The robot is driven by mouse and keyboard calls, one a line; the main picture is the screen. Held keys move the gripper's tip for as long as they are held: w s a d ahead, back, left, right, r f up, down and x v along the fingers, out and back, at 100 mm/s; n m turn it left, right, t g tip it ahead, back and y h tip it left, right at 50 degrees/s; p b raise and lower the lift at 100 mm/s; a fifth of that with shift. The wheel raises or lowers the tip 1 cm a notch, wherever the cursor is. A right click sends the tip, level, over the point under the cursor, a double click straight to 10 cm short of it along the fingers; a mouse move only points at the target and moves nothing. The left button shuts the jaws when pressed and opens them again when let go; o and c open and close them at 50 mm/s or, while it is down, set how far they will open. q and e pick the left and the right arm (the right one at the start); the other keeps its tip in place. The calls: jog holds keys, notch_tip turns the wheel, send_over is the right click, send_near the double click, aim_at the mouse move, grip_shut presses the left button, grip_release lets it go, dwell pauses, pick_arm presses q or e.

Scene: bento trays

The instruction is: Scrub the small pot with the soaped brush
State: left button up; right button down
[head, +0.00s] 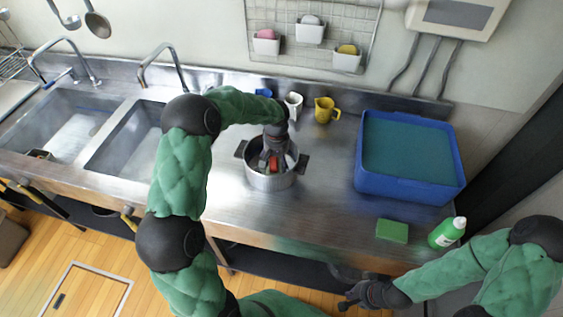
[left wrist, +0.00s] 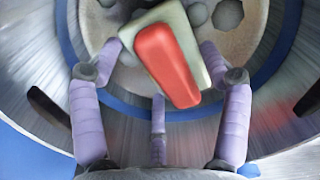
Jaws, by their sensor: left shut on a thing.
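The small steel pot (head: 272,181) with two dark side handles stands upright on the steel counter. My left gripper (head: 274,158) reaches down into it from above. It is shut on the brush (left wrist: 168,65), which has a red block on a pale body and lies inside the pot. In the left wrist view the fingers sit on both sides of the brush, and dark grey spots show on the pale pot bottom (left wrist: 120,78). Whether the bristles touch the bottom is hidden. My right gripper (head: 347,289) is open and empty in front of the counter's front edge.
A blue tub (head: 408,193) stands at the right. A green sponge (head: 392,231) and a green soap bottle (head: 447,232) are near the front right edge. Yellow (head: 325,110) and white cups (head: 293,104) stand behind the pot. Two sinks (head: 127,146) are left.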

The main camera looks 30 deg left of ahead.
pick_arm(q)
jog(key=shift+s+a+f, duration=0.3)
jog(key=shift+s+a, duration=0.05)
jog(key=shift+a, duration=0.3)
jog(key=shift+w+r+p, duration=0.15)
jog(key=shift+r+p, duration=1.75)
jog(key=shift+r, duration=1.25)
jog(key=shift+r+p, duration=0.9)
jog(key=shift+r, duration=0.55)
